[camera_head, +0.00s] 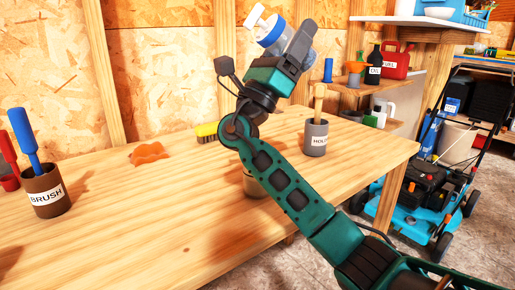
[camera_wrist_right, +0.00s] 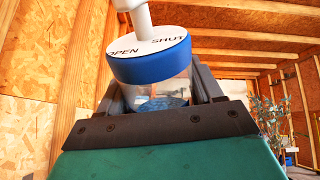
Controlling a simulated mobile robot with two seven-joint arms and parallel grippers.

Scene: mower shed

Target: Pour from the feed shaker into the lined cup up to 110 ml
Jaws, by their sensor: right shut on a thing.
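The feed shaker (camera_head: 271,31), a clear bottle with a blue collar and white spout, is held high above the back of the bench. It leans, spout up and to the left. My right gripper (camera_head: 289,46) is shut around its body. In the right wrist view the shaker's lid (camera_wrist_right: 150,55) reads OPEN and SHUT, and bluish contents show through the clear wall. A cup (camera_head: 252,186) stands on the bench below, mostly hidden behind my right arm; it may be the lined cup. Its lines and contents cannot be seen. My left gripper is out of view.
On the wooden bench (camera_head: 130,235) stand a BRUSH pot (camera_head: 47,196) at left and a labelled grey pot (camera_head: 316,140) at right. An orange object (camera_head: 149,153) and a yellow brush (camera_head: 207,132) lie behind. A blue mower (camera_head: 425,205) stands right of the bench. The bench's front left is clear.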

